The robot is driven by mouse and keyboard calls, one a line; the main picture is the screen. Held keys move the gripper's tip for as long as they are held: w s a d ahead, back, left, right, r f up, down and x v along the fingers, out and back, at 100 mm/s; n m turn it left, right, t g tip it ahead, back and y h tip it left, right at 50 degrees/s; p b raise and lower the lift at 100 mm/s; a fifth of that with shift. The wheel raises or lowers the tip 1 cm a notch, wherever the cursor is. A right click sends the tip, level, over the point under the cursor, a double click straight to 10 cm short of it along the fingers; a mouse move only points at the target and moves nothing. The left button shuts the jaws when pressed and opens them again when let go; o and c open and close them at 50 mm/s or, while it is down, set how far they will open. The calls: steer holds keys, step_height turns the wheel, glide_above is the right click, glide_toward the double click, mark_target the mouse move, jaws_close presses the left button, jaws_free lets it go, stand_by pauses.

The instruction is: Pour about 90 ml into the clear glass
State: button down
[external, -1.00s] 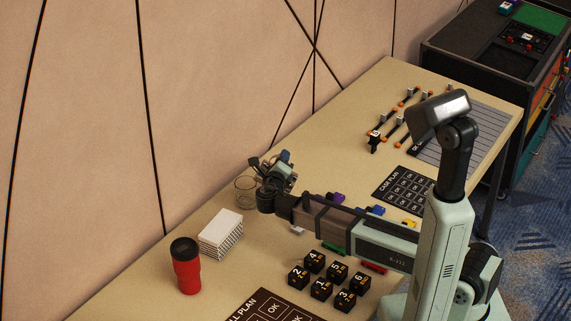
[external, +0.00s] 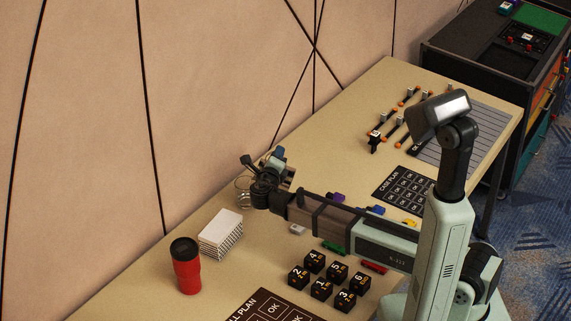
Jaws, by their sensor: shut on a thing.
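The clear glass (external: 242,189) stands on the table near the wall, with only its left part showing past my wrist. My gripper (external: 262,178) is at the glass's right and overlaps it in this view. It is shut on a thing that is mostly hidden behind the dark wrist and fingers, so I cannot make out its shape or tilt. I cannot see any liquid, or the level in the glass.
A white stack (external: 221,234) and a red tumbler (external: 185,266) stand on the table to the left. Several black numbered cubes (external: 321,290) and a dark plan board (external: 268,309) are in front. Small coloured blocks (external: 376,211) lie beyond my arm. The wall (external: 190,100) is close behind the glass.

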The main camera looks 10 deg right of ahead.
mark_target(269, 154)
steer(key=shift+w+a+r+n, duration=0.2)
steer(key=shift+a+n, duration=0.1)
steer(key=shift+a, duration=0.15)
steer(key=shift+w+a+r+n, duration=0.15)
steer(key=shift+a+r+n, duration=0.15)
steer(key=shift+a, duration=0.2)
steer(key=shift+w+a+r+n, duration=0.2)
steer(key=shift+a+n, duration=0.1)
steer(key=shift+a, duration=0.15)
stand_by(1.2)
steer(key=shift+d+f, duration=0.1)
steer(key=d, duration=0.1)
steer(key=s+d+f+m, duration=0.1)
steer(key=d+m, duration=0.1)
steer(key=shift+s+d+f, duration=0.2)
steer(key=shift+s+d, duration=0.1)
steer(key=shift+f, duration=0.15)
steer(key=shift+s+d+f+m, duration=0.2)
steer(key=shift+d+f+m, duration=0.35)
steer(key=shift+m, duration=0.25)
steer(key=shift+s+d+r+m, duration=0.1)
steer(key=shift+s+d+m, duration=0.1)
steer(key=shift+d+m, duration=0.45)
steer(key=shift+f+m, duration=0.25)
steer(key=shift+m, duration=0.2)
